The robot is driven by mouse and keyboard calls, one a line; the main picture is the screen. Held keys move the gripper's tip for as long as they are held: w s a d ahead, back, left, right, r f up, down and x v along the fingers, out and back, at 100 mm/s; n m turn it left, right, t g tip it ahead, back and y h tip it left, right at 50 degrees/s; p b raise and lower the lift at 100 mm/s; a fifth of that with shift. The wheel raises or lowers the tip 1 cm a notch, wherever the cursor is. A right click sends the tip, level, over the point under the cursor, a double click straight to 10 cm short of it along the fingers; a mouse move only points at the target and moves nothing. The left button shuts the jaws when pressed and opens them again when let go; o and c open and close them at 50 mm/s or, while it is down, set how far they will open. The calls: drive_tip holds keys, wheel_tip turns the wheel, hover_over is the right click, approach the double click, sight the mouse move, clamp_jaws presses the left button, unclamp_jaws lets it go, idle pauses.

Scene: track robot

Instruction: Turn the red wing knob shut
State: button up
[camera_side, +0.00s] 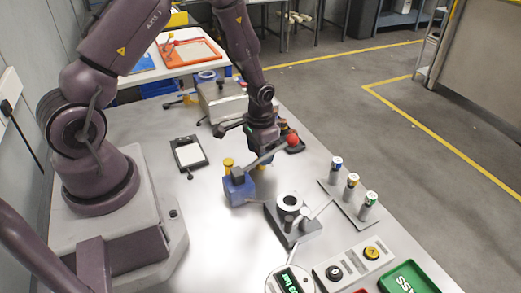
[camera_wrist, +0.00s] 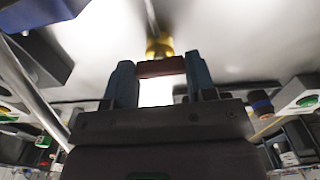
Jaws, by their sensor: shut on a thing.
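The red wing knob (camera_wrist: 160,67) shows in the wrist view as a dark red bar between the fingertips. A brass-yellow fitting (camera_wrist: 159,46) sits just beyond it, with a thin rod or pipe running on from it. My gripper (camera_wrist: 160,75) is shut on the red wing knob, with one blue-grey finger at each end of the bar. In the side view my gripper (camera_side: 262,150) points down beside a blue valve block (camera_side: 238,189), and the knob is hidden there. The knob's exact turn angle cannot be told.
A grey fixture with a ring (camera_side: 289,203) and a rack of several capped cylinders (camera_side: 352,181) stand to the right. A button box (camera_side: 352,262) is in front.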

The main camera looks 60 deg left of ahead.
drive_tip(key=shift+m, duration=0.4)
drive_tip(key=o, duration=0.9)
drive_tip(key=shift+o, duration=0.2)
wheel_tip(320, 180, up, 13)
